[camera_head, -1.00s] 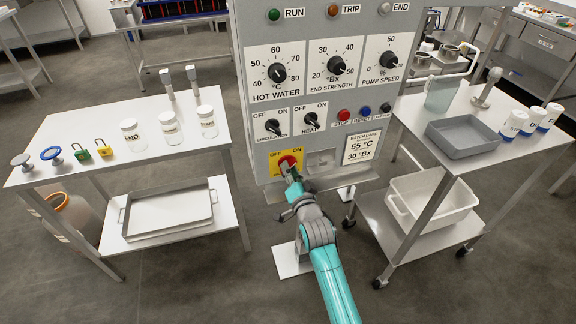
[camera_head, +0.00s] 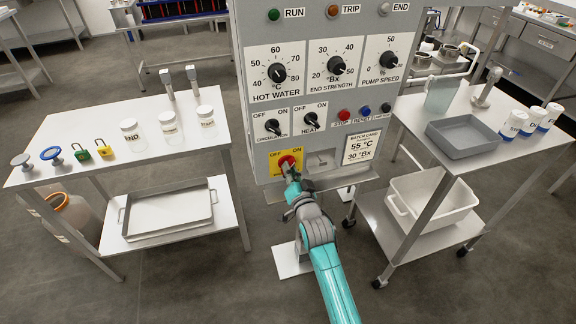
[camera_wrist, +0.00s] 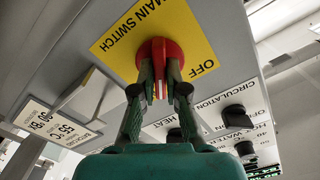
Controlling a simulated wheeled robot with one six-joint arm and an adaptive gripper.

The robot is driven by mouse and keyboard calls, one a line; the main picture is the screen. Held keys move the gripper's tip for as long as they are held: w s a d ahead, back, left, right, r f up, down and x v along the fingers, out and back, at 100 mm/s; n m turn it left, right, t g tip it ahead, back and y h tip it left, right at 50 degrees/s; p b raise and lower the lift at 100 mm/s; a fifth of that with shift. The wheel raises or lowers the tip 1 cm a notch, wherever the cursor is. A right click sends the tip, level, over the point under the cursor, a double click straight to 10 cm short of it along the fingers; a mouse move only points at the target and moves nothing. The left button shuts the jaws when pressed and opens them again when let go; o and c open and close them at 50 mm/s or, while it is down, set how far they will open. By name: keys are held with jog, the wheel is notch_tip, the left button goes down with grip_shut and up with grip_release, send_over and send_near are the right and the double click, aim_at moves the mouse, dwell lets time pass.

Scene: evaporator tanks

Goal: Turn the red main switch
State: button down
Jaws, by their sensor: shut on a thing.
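The red main switch (camera_head: 286,162) is a round knob on a yellow plate (camera_head: 274,157) marked OFF and ON, low on the grey control panel (camera_head: 263,196). In the wrist view the red switch (camera_wrist: 158,50) shows on its yellow plate (camera_wrist: 192,27), which reads MAIN SWITCH and OFF. My gripper (camera_wrist: 160,84) is shut on the red handle, one finger on each side. In the head view my gripper (camera_head: 289,177) reaches the switch from below and hides its lower part.
The panel also carries black knobs (camera_head: 278,72), a red stop button (camera_head: 343,114) and a batch card (camera_head: 361,147). A ledge (camera_head: 345,178) juts out right of the switch. Side tables with jars (camera_head: 133,134) and a grey tray (camera_head: 465,137) stand left and right.

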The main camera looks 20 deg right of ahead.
jog(key=shift+n, duration=1.1)
jog(key=shift+n, duration=1)
